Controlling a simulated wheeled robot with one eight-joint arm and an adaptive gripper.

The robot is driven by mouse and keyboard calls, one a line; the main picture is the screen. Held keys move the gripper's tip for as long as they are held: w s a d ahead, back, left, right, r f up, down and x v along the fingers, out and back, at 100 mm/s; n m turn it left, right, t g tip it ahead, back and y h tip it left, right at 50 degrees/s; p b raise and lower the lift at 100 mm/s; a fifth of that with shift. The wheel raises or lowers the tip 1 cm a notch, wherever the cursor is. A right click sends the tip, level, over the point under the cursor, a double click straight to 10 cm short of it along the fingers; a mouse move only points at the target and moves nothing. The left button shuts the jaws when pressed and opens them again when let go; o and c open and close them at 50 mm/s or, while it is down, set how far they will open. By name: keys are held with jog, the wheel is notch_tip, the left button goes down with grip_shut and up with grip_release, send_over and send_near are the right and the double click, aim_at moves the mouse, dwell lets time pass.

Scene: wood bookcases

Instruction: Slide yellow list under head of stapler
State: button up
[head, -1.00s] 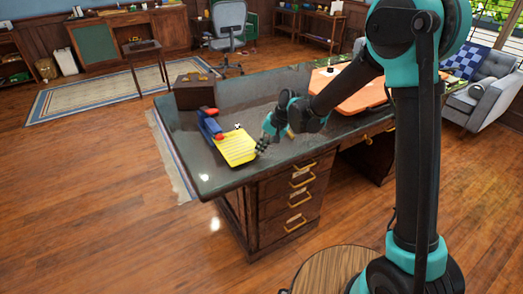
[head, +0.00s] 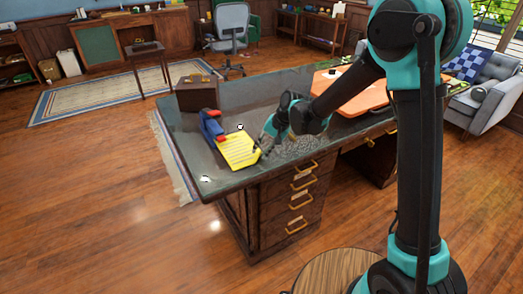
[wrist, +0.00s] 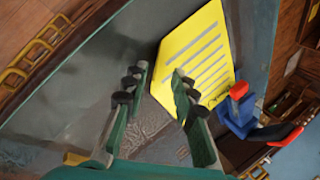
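The yellow list (head: 239,153) lies flat on the dark desk top near its front left end. It also shows in the wrist view (wrist: 203,55). The blue stapler with red ends (head: 211,127) stands beside the list's far left side; in the wrist view the stapler (wrist: 237,120) is at the list's lower right corner. My gripper (head: 260,150) is low over the desk at the list's right edge. In the wrist view my gripper (wrist: 159,79) is open, with the list's edge between its fingertips. The right finger overlaps the list. I cannot tell whether it touches.
A brown case (head: 197,93) stands behind the stapler. An orange board (head: 350,92) lies on the desk's right part. A small white item (head: 240,127) is near the stapler. The desk's front left corner is mostly bare, apart from another small white item (head: 205,179).

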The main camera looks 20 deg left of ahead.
jog(key=v, duration=1.2)
